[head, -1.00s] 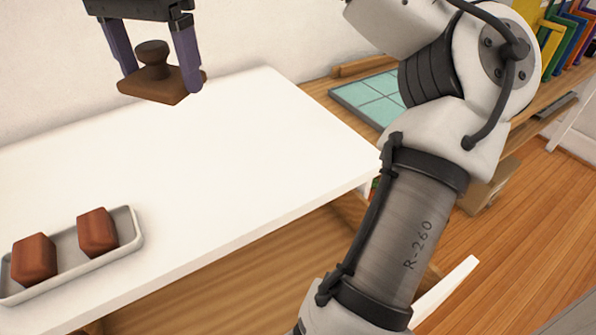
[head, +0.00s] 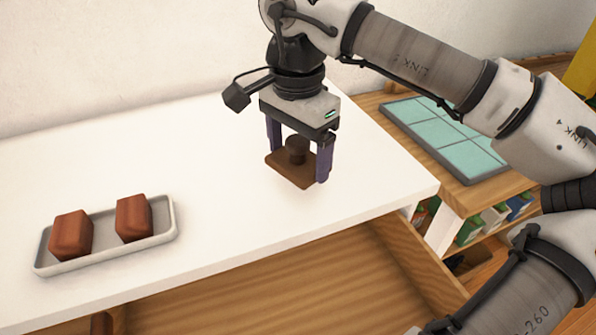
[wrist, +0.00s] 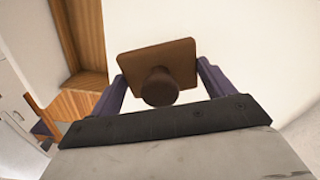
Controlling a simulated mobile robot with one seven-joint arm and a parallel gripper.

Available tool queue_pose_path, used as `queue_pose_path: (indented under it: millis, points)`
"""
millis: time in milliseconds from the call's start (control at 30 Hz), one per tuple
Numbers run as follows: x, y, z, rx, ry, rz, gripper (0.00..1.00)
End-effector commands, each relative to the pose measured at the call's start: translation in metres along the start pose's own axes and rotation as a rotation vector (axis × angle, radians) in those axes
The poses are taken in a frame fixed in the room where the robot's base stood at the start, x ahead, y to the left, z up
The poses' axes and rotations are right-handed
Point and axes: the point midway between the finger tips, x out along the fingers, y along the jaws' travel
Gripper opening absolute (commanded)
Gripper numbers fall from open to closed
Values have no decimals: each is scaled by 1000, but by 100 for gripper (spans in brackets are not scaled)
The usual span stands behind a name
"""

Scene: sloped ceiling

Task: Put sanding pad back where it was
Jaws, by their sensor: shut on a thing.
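The sanding pad (head: 289,170) is a brown, flat square plate with a dark round knob on top. My gripper (head: 298,168) is shut on it, one purple finger at each side, over the right part of the white tabletop (head: 230,140). A faint shadow lies under the pad; I cannot tell whether it touches the top or hangs just above it. In the wrist view the pad (wrist: 157,62) sits between the fingers, with the knob toward the camera.
A grey tray (head: 165,235) with two reddish-brown blocks (head: 71,234) stands at the left front of the table. An open wooden drawer (head: 300,290) juts out below the front edge. A teal tiled panel (head: 445,135) lies on a wooden shelf at the right.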

Motion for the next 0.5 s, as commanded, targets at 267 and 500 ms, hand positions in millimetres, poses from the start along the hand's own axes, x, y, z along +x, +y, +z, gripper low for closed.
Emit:
queue_pose_path:
  millis: [267, 500]
  points:
    - [30, 0, 0, -1, -2, 1, 60]
    - [45, 0, 1, -1, 0, 0, 60]
